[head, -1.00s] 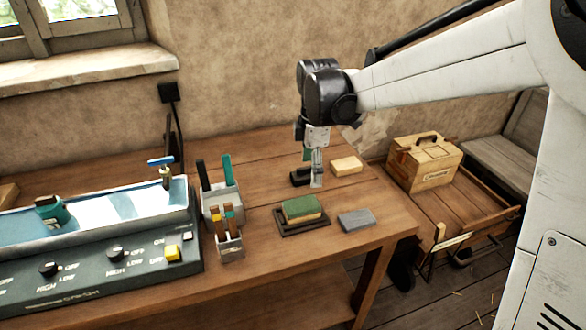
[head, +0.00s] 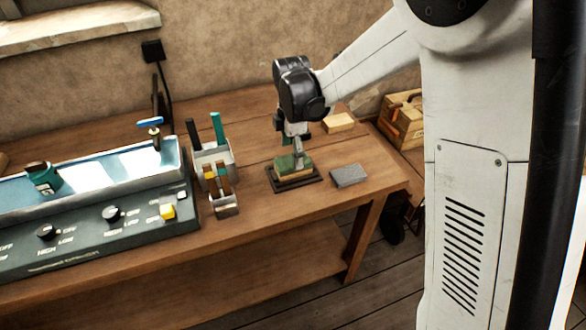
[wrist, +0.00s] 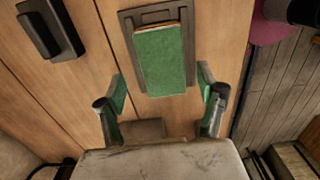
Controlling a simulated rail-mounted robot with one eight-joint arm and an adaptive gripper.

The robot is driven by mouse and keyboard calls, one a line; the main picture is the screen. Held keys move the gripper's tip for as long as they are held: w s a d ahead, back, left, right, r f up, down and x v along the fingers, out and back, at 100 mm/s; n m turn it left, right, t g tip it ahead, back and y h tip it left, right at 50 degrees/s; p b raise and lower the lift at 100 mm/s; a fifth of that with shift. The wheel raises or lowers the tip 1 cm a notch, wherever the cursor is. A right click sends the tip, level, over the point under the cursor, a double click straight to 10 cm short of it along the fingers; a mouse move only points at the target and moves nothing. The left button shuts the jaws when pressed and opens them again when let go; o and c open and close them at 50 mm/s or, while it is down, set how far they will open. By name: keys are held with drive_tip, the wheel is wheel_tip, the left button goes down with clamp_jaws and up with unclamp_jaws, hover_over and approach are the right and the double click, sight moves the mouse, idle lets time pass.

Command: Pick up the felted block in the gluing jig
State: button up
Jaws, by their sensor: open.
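The felted block (head: 288,174) has a green top and a light wooden side. It sits in the dark, low-rimmed gluing jig (head: 296,184) on the bench. My gripper (head: 298,162) is directly over the block in the head view, pointing down and hiding part of its top. In the wrist view the green block (wrist: 160,58) lies ahead between the lines of the two fingers, with the jig (wrist: 127,20) around its far end. My gripper (wrist: 162,84) is open and empty, its green-padded fingers spread wider than the block. Whether the fingertips are level with the block I cannot tell.
A grey block (head: 349,176) lies right of the jig and a yellowish block (head: 338,122) behind. A holder with upright tools (head: 212,165) stands left, beside the control-panel unit (head: 100,225). A black handled piece (wrist: 48,28) shows in the wrist view. The front of the bench is clear.

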drive_tip(key=f, duration=0.4)
drive_tip(key=shift+s+d+f, duration=0.15)
drive_tip(key=shift+s+f, duration=0.05)
drive_tip(key=shift+f, duration=0.2)
drive_tip(key=shift+c, duration=0.5)
drive_tip(key=c, duration=1.2)
drive_tip(key=shift+r, duration=0.15)
